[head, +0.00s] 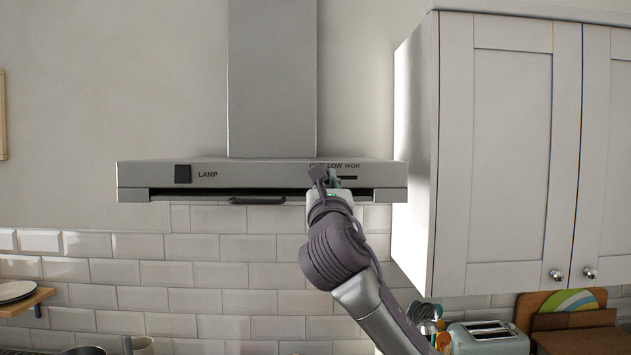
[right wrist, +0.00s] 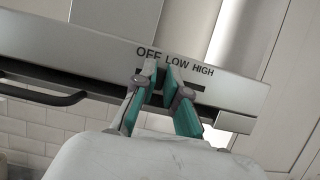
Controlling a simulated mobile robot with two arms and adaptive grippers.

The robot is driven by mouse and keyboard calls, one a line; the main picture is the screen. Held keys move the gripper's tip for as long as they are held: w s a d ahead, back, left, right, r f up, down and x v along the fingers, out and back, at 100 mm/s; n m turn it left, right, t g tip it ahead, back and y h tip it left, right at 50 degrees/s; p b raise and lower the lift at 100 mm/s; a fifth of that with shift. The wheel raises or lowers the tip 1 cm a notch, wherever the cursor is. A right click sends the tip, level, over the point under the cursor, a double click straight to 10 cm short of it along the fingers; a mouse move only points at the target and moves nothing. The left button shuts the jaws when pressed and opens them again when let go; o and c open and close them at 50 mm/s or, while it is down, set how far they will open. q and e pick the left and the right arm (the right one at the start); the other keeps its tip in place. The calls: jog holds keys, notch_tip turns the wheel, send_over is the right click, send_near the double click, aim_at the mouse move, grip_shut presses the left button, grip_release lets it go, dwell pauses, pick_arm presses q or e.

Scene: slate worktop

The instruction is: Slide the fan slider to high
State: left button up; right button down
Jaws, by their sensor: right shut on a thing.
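The range hood (head: 260,174) has a fan slot (head: 347,177) at the right of its front panel, under the labels OFF, LOW and HIGH. My right gripper (head: 326,177) is at the left part of this slot. In the right wrist view the teal fingertips (right wrist: 162,76) are closed around the fan slider knob, below and between OFF and LOW. The fingers mostly hide the knob. The bare slot (right wrist: 196,87) shows to the right of the fingers, toward HIGH. My left gripper is not in view.
A lamp switch (head: 183,174) is at the left of the hood panel. A dark handle (head: 257,200) runs along the hood's lower edge. A white wall cabinet (head: 510,150) stands close on the right. A toaster (head: 488,338) and utensils are below.

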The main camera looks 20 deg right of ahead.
aim_at(354, 171)
jog(key=d, duration=0.2)
jog(key=s+d, duration=0.1)
jog(key=d, duration=0.2)
jog(key=shift+s+d, duration=0.25)
jog(key=shift+d, duration=0.15)
jog(key=shift+a, duration=0.3)
jog(key=c, duration=1.2)
grip_release()
jog(key=shift+d, duration=0.25)
jog(key=shift+c, duration=0.2)
jog(key=shift+o, duration=0.2)
jog(key=shift+s+d, duration=0.1)
jog(key=shift+s+a+f, duration=0.1)
jog(key=shift+s+a, duration=0.05)
jog(key=shift+a, duration=0.15)
jog(key=v, duration=1.1)
jog(key=shift+s+d+f, duration=0.15)
jog(key=shift+s, duration=0.1)
